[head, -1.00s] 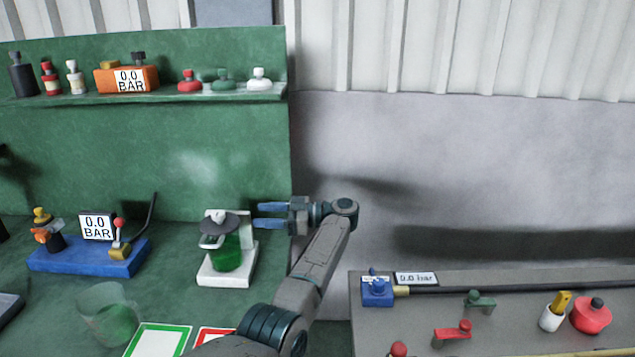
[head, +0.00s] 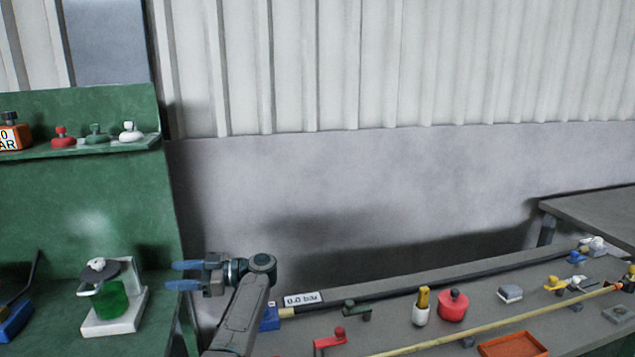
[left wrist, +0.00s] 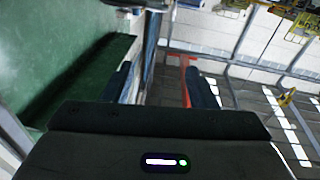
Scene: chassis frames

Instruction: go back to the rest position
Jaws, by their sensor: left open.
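My left gripper (head: 188,275) is open and empty in the head view. Its two blue fingers point left, at the right edge of the green bench. The fingertips are apart from the white stand (head: 113,318) that holds a green cup (head: 111,299) under a dark lid. In the left wrist view the two dark fingers (left wrist: 160,88) are spread with nothing between them. My right gripper is in neither view.
A green shelf (head: 110,145) carries red, green and white knobs. The grey bench at right holds a red pot (head: 453,305), a red valve handle (head: 330,340), a yellow rod (head: 450,341) and an orange tray (head: 512,345). The grey wall (head: 350,190) behind is bare.

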